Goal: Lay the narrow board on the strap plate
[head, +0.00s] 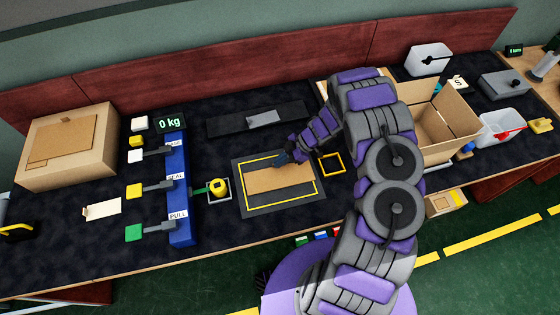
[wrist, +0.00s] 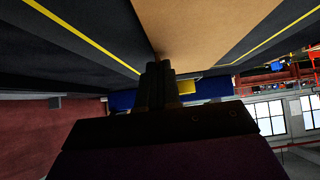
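The narrow board (head: 279,181) is a tan rectangle. In the head view it appears over a dark plate with yellow lines (head: 285,206), which I take to be the strap plate. Whether it lies flat on the plate or is slightly raised is unclear.
A small yellow square frame (head: 332,164) is right of the plate. A yellow knob (head: 217,187) and a blue lever box (head: 180,205) are left. A long black plate (head: 225,125) lies behind. An open carton (head: 460,122) and a closed box (head: 95,160) stand at the sides.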

